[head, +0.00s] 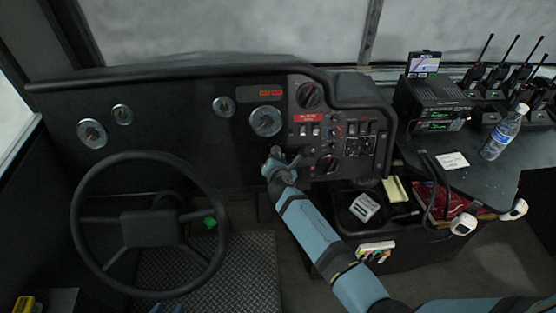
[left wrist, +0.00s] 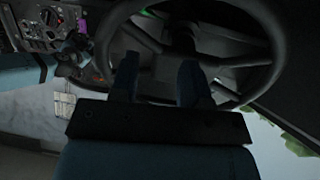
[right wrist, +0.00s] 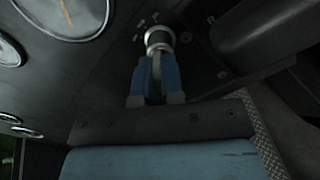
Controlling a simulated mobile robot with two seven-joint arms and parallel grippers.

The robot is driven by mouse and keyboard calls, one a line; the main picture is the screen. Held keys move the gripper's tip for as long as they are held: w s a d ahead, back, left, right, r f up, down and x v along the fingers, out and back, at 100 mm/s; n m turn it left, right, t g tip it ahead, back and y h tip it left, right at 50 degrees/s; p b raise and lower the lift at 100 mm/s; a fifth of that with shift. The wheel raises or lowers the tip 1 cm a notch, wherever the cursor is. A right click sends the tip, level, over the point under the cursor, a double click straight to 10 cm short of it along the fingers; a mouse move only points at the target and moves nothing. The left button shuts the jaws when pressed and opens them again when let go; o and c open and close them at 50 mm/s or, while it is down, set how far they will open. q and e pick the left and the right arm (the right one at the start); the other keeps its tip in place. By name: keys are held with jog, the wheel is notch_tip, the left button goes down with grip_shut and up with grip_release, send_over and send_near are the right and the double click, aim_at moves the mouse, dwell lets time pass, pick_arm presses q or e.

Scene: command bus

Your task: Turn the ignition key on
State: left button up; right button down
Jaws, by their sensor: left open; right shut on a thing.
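The ignition switch (right wrist: 158,38) shows in the right wrist view as a round silver barrel on the dark dash panel, with small white marks around it. My right gripper (right wrist: 155,62) is shut on the ignition key at this barrel. The fingers hide most of the key, and I cannot tell its angle. In the head view my right gripper (head: 276,160) is at the dash, below the large round gauge. My left gripper (left wrist: 158,75) is open and empty, with the steering wheel behind its fingers in the left wrist view. Only its blue tips show at the head view's bottom edge.
The steering wheel (head: 150,228) stands left of my right arm. A switch panel (head: 340,135) with knobs is just right of my right gripper. A side desk (head: 480,165) holds a radio (head: 433,103), a water bottle (head: 504,133) and several handheld radios.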

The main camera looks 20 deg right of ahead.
jog(key=c, duration=1.2)
grip_release()
jog(key=shift+c, duration=0.2)
